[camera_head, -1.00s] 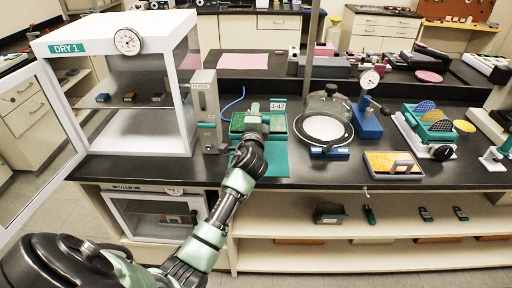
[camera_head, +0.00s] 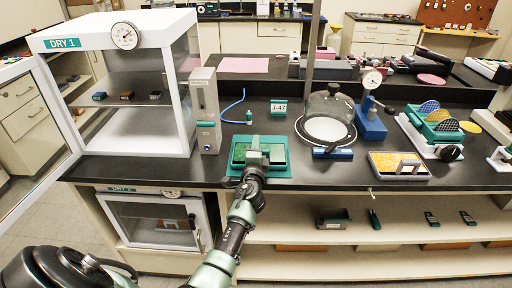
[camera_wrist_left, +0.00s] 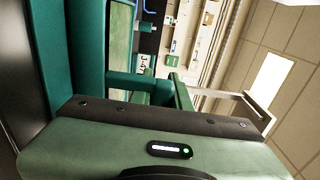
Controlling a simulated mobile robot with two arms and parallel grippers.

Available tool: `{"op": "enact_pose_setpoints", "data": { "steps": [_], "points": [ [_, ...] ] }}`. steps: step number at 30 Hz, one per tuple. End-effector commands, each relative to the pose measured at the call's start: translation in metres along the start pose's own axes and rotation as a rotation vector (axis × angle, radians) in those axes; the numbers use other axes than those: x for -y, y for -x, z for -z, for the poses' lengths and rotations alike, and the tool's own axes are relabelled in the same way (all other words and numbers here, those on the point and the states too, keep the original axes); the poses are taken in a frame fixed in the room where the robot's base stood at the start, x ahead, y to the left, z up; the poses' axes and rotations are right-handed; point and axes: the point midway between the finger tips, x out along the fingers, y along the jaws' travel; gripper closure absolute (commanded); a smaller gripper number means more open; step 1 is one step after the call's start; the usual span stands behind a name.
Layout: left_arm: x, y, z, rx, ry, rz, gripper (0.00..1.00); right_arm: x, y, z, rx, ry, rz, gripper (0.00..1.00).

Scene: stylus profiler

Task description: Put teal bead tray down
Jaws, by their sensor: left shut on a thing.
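The teal bead tray (camera_head: 277,153), with a green inside, is over the teal mat (camera_head: 282,174) at the front edge of the dark bench in the head view. My left gripper (camera_head: 256,156) is shut on the tray near its middle and hides part of it. In the left wrist view a teal tray wall (camera_wrist_left: 90,45) stands close beside the gripper. The tray looks level and on or very near the mat; I cannot tell if it touches. My right gripper is not in view.
A J-47 sign (camera_head: 279,108) stands behind the tray. A grey dispenser-like column (camera_head: 205,112) and the DRY 1 cabinet (camera_head: 137,139) are to the left. A glass bell jar (camera_head: 328,108) is to the right. Bare bench lies between the tray and the sign.

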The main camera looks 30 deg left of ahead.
Motion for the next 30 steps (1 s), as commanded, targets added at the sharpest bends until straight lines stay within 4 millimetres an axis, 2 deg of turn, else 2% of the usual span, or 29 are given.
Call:
{"op": "enact_pose_setpoints", "data": {
  "steps": [6,7,9,17,21,26,30],
  "points": [
    [-0.002,0.000,0.000,0.000,0.000,0.003,1.00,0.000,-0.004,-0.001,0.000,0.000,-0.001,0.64],
    [-0.003,0.000,0.000,0.001,0.000,0.000,0.76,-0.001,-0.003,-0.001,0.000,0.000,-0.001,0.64],
    [-0.002,0.000,0.000,0.001,0.000,0.000,0.60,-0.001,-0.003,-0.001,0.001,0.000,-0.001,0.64],
    [-0.002,0.000,0.000,0.001,0.000,0.000,0.60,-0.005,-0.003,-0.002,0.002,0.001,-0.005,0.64],
    [0.004,0.000,0.000,0.001,0.000,0.000,0.60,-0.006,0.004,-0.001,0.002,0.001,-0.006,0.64],
    [-0.001,0.027,0.000,0.000,-0.001,-0.002,0.60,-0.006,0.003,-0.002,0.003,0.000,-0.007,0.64],
    [-0.001,0.059,0.000,0.000,0.000,-0.002,0.60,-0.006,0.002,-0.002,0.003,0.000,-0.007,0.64]
  ]
}}
